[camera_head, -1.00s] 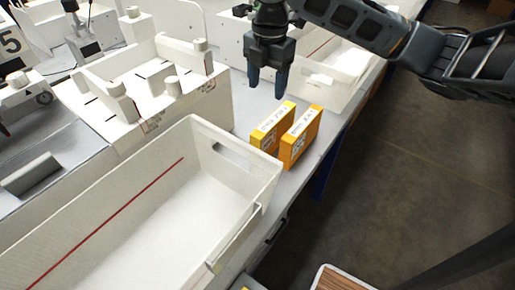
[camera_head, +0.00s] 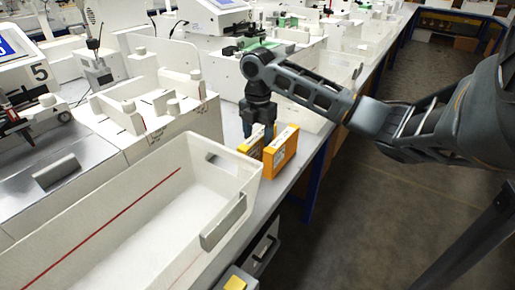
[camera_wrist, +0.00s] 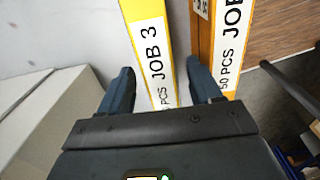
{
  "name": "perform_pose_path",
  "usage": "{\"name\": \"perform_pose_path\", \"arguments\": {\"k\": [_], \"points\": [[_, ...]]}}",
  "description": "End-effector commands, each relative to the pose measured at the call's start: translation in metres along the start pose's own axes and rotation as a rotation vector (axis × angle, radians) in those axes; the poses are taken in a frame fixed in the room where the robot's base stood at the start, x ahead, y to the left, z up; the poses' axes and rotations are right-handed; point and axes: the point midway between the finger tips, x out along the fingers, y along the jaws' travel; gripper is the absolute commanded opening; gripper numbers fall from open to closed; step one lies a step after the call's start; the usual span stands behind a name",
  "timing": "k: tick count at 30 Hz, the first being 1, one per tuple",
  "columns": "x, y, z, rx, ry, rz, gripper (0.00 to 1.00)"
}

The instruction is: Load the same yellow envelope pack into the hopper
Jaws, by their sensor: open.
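A yellow envelope pack (camera_head: 249,146) with a white label stands upright on the grey bench, partly hidden by my gripper (camera_head: 258,133). In the wrist view this pack (camera_wrist: 148,42) reads JOB 3. My gripper (camera_wrist: 160,75) is open and points down, one finger on each side of the JOB 3 pack, the right finger in the gap before an orange-yellow pack (camera_head: 281,154). That second pack (camera_wrist: 222,45) stands beside it, its label partly cut off. A white feeder with upright posts (camera_head: 150,128) stands at left; I cannot tell if it is the hopper.
A long white open bin (camera_head: 120,225) with a red line lies in front, its end close to the packs. A similar bin (camera_head: 300,108) stands behind my gripper. The bench edge and the floor (camera_head: 370,220) are to the right.

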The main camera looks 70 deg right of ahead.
Motion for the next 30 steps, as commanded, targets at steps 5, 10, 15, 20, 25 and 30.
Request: {"name": "perform_pose_path", "arguments": {"k": [5, 10, 15, 20, 25, 30], "points": [[0.0083, -0.0002, -0.0001, 0.0, 0.0, -0.001, 0.64], [0.0081, -0.0001, -0.0002, -0.001, 0.0, -0.001, 0.63], [0.0079, 0.0, -0.0003, -0.001, 0.0, 0.0, 0.47], [0.0078, 0.0, -0.0003, -0.001, 0.0, 0.0, 0.31], [0.0077, 0.0, -0.0003, -0.001, 0.0, 0.0, 0.15], [0.0074, 0.0001, -0.0002, -0.001, 0.0, 0.0, 0.0]]}}
